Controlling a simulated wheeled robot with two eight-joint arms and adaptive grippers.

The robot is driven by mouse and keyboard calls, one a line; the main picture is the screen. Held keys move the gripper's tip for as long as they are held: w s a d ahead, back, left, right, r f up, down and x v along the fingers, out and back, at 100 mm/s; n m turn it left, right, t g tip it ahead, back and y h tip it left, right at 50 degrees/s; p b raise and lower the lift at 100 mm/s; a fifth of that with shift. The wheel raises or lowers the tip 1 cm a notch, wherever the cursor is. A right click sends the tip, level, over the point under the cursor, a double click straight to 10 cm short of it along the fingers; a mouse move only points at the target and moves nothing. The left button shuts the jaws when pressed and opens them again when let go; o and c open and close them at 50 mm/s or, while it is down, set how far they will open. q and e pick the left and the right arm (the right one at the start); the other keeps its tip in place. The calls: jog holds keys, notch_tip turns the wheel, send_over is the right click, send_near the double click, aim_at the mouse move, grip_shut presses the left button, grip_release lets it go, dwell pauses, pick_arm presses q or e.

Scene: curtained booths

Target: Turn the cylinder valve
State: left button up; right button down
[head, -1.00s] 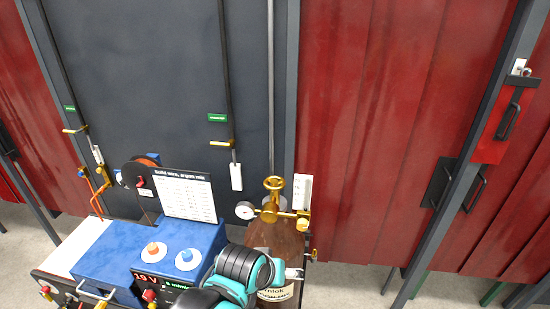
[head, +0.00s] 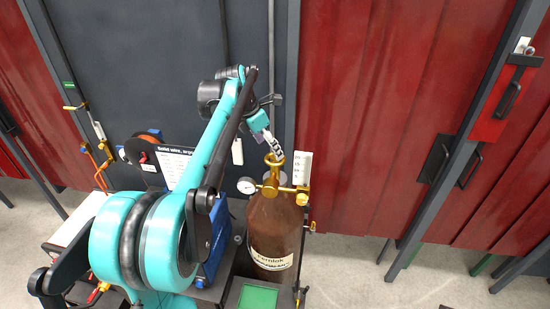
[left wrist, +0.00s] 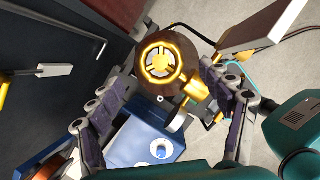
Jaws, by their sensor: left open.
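The brown gas cylinder (head: 272,232) stands upright in front of the grey panel. A gold valve handwheel (head: 274,160) sits on its top, partly covered by my gripper in the head view. My left gripper (head: 274,146) is above the handwheel, pointing down at it. In the left wrist view the round spoked handwheel (left wrist: 160,63) shows between the two spread, open fingers (left wrist: 166,78), with a gap on each side. Whether the fingertips reach down to its level is hard to tell. My right gripper is in neither view.
A pressure gauge (head: 247,186) and gold regulator fittings (head: 301,195) stick out beside the valve. A blue welding machine (head: 217,235) stands left of the cylinder, largely hidden by my arm. Red curtains (head: 375,120) hang at the right, with bare floor (head: 350,260) below.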

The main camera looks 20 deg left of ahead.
aim_at(275, 162)
pick_arm(q)
jog(key=x, duration=0.6)
jog(key=shift+w+d+f, duration=0.1)
jog(key=shift+f, duration=0.05)
jog(key=c, duration=1.2)
